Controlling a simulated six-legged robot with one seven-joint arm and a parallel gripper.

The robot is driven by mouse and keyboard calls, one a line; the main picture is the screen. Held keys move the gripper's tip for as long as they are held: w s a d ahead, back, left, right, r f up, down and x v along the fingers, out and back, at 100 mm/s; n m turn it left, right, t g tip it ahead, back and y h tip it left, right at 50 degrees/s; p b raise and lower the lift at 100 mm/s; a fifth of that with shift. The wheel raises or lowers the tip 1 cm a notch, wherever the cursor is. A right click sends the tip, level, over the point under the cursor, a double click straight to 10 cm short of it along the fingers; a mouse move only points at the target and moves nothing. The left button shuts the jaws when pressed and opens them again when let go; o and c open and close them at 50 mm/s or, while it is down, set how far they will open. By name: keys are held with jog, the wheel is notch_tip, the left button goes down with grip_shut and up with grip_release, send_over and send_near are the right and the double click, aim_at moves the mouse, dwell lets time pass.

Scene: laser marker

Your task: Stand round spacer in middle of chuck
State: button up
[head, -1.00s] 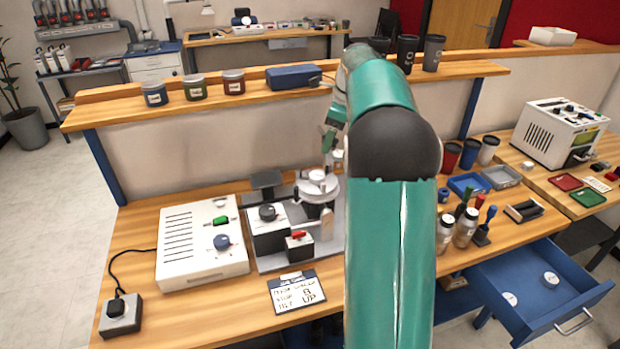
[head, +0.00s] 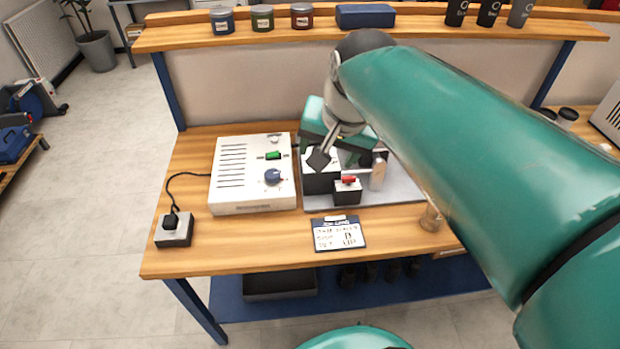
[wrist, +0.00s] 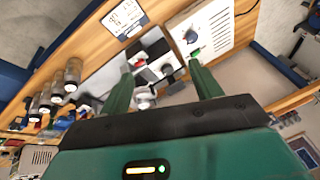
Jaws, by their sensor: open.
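My gripper (wrist: 160,69) is open, with its two green fingers apart and nothing seen between the tips. In the head view it hangs above the marking machine, and its fingertips are hard to make out. The chuck (wrist: 145,98) appears in the wrist view as a pale round piece between the fingers, farther off near the machine's grey plate. My arm hides the chuck in the head view. I cannot pick out the round spacer for certain, nor tell whether anything stands on the chuck.
A white control box (head: 254,175) with a green switch and blue knob stands left of the machine base (head: 400,189). A small box with a red button (head: 348,190) and a sign card (head: 338,233) are in front.

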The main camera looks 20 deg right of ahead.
jog(key=s+a+f+n+t, duration=0.1)
jog(key=s+a+f+n, duration=0.2)
jog(key=s+f+n, duration=0.2)
jog(key=shift+s+a+n, duration=0.4)
jog(key=shift+s+n, duration=0.4)
jog(key=shift+s, duration=0.4)
jog(key=c, duration=0.6)
jog(key=shift+s, duration=0.2)
